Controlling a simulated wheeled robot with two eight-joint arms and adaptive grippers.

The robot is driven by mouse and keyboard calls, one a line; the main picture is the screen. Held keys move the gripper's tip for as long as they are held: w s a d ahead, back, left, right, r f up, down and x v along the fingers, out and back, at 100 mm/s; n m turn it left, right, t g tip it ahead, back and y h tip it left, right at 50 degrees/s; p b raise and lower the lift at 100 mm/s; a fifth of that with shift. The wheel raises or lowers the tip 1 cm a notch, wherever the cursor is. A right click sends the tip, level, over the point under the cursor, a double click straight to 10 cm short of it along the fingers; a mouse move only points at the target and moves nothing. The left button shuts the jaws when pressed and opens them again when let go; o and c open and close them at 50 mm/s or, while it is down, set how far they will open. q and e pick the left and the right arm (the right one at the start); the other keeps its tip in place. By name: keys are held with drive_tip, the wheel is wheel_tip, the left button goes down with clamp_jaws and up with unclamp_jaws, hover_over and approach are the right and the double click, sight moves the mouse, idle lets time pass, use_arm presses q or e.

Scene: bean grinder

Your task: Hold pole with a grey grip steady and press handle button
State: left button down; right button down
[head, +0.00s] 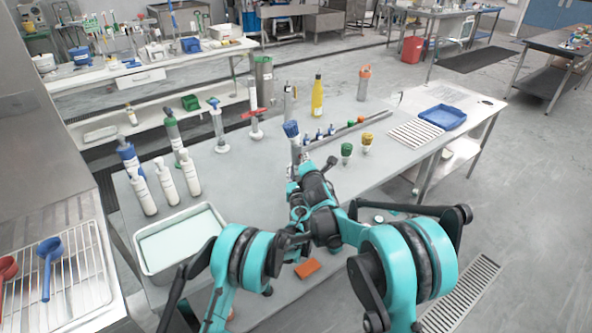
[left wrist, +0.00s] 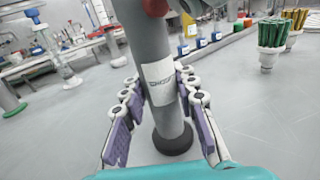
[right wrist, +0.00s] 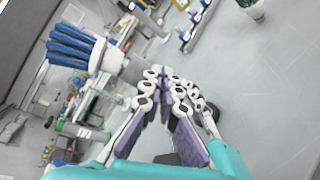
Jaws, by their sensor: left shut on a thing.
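A grey pole (left wrist: 162,85) with a white label stands on a dark round base (left wrist: 173,140) in the left wrist view, with a red part (left wrist: 155,6) near its top. In the head view the pole (head: 296,152) has a blue top (head: 291,129), and its lower part is hidden by my arms. My left gripper (left wrist: 158,84) is shut around the pole, a finger on each side. In the right wrist view the blue top (right wrist: 74,48) and its white collar show at upper left. My right gripper (right wrist: 167,84) has its fingertips together beside the pole; whether they touch it is unclear.
Green (head: 347,150) and yellow (head: 367,140) brush-like items stand just right. A yellow bottle (head: 317,96), a red-levered stand (head: 254,112) and a blue tray (head: 442,117) are farther back. White bottles (head: 165,182) and a large white tray (head: 180,239) are at the left.

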drive_tip(key=shift+s, duration=0.2)
drive_tip(key=s+d, duration=0.4)
drive_tip(key=shift+s, duration=0.15)
idle(0.4)
idle(0.4)
use_arm(q)
drive_tip(key=c, duration=1.1)
unclamp_jaws()
